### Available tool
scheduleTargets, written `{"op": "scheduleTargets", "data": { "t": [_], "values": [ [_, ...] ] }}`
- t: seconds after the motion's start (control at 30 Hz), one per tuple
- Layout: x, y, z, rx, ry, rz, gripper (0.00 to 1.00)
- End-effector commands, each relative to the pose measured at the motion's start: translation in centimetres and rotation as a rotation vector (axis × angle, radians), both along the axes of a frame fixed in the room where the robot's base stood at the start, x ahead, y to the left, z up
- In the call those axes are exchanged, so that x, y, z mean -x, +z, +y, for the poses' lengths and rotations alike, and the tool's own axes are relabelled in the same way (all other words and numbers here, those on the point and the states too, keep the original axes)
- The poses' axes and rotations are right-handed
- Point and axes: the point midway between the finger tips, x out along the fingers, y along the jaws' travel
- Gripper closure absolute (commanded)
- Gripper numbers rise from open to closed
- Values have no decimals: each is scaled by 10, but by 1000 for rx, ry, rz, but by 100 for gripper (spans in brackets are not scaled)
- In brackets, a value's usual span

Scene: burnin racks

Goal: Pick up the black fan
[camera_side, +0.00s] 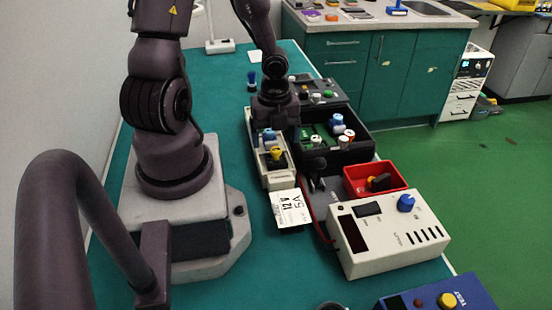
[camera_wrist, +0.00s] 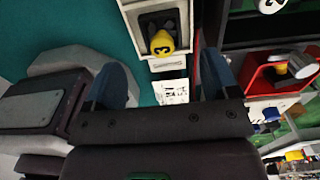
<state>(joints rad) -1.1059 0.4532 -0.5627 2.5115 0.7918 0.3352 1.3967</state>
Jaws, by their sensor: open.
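No black fan can be made out for certain in either view. A dark square block (camera_wrist: 150,23) sits in a cream rack (camera_wrist: 130,8), with a yellow cylinder marked 3 (camera_wrist: 162,43) at its lower edge.
A black bin (camera_side: 350,151) with blue and white cylinders stands right of the rack. A red tray (camera_side: 367,190), a cream control box (camera_side: 390,228) and a printed card (camera_side: 290,208) lie nearer. A dark handled object (camera_side: 318,172) stands between.

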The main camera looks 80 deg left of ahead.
Motion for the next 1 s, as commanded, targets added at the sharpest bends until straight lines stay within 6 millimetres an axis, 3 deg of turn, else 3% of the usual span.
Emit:
{"op": "scheduleTargets", "data": {
  "t": [0.27,0.63,1.0],
  "values": [
    [-1,-11,0,3,-4,1,19],
    [-3,-49,1,1,-5,0,19],
    [-3,-54,1,2,-1,-1,19]
  ]
}}
